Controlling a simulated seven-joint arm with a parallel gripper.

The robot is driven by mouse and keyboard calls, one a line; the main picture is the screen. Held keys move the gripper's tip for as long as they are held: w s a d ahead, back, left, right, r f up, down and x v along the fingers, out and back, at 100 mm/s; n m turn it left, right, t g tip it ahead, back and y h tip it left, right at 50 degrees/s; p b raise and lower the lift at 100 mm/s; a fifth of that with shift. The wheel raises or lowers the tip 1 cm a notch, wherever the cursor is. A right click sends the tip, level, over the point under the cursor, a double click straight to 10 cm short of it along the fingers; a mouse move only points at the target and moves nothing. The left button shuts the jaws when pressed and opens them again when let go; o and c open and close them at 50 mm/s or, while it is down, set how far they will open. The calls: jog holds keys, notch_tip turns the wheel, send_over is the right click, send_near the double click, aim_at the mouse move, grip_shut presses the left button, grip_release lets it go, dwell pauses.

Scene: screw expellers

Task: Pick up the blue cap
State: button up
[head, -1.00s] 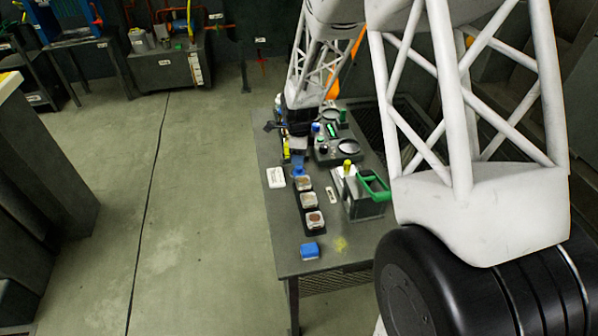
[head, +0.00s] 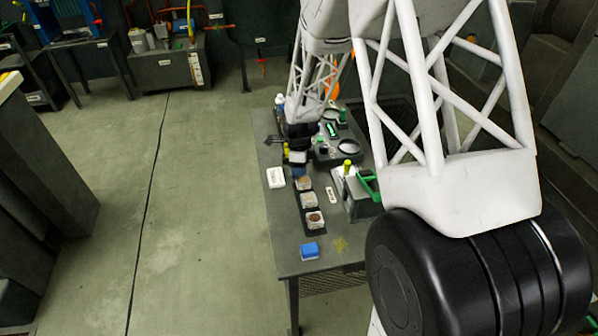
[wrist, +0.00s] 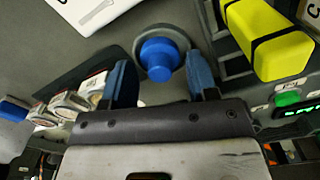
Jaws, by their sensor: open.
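The blue cap (wrist: 160,58) shows in the wrist view. It is round with a raised knob and sits on a grey round base. My gripper (wrist: 160,76) is open, with one blue finger to the left of the cap and one to the right. The cap appears between and slightly beyond the fingertips; I cannot tell whether they touch it. In the head view my gripper (head: 298,160) is over the left part of the workbench. A small blue patch is just below it there, but I cannot tell cap from finger.
A yellow block with black bands (wrist: 266,40) stands close on the right in the wrist view. A white card (head: 276,177), a row of sample jars (head: 314,220), a blue box (head: 310,251) and a green-handled machine (head: 360,200) occupy the workbench (head: 290,262).

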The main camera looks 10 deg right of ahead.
dwell(0.4)
grip_shut()
notch_tip(320, 180, up, 10)
dwell(0.9)
jog(key=shift+w, duration=0.1)
dwell(0.5)
jog(key=w+r, duration=0.2)
jog(key=w, duration=1.2)
jog(key=shift+r, duration=0.1)
